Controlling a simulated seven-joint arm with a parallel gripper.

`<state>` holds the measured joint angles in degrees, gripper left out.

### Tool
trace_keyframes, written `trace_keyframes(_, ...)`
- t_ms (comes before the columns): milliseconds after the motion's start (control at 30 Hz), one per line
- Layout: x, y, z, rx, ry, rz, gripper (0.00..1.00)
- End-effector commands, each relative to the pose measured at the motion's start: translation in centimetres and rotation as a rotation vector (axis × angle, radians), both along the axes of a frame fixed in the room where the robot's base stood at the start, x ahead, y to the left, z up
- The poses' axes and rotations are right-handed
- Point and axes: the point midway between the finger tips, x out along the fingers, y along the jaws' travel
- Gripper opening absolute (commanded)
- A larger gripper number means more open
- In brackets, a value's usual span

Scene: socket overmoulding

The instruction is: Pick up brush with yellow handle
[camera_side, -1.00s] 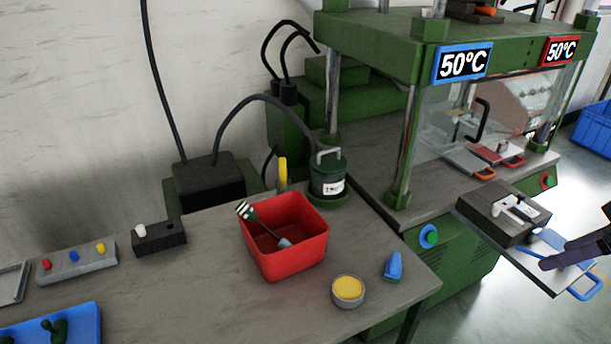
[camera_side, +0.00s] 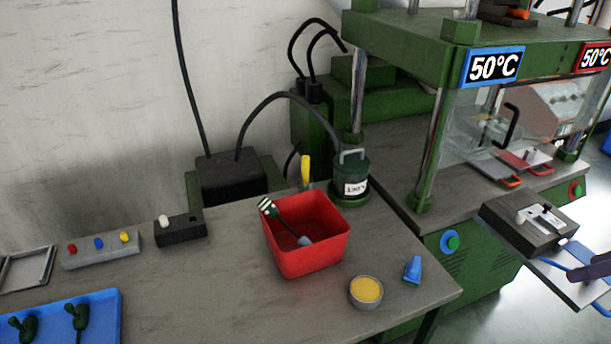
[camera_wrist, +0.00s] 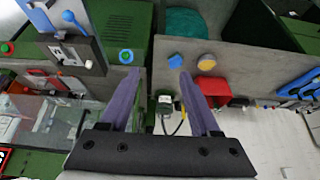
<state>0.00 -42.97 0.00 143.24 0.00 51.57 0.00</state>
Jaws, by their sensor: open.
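The yellow handle (camera_side: 306,169) of the brush stands upright behind the red bin and left of the green pot (camera_side: 351,178) in the side view. Its lower part is hidden, so I cannot tell what it rests in. In the wrist view a small yellow strip (camera_wrist: 183,116) by the pot appears to be this handle. My gripper (camera_wrist: 160,74) is open, with nothing between its two purple fingers. In the side view only part of a purple finger shows at the right edge, over the press tray and far from the brush.
The red bin (camera_side: 283,262) holds another brush with a dark handle. A cup of yellow material (camera_side: 366,291) and a blue piece (camera_side: 412,270) lie at the bench's front right. The press (camera_side: 455,215) stands on the right. A black cable runs above the pot.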

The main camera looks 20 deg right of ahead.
Motion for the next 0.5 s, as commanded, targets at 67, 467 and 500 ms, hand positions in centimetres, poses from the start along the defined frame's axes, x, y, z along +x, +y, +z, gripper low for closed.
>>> trace_keyframes(67,0.1,0.0,0.1,-0.002,-0.007,0.004,0.63)
trace_keyframes(467,10.9,0.9,9.3,0.020,-0.451,0.031,0.63)
trace_keyframes(500,12.7,1.1,10.5,0.025,-0.497,0.035,0.63)
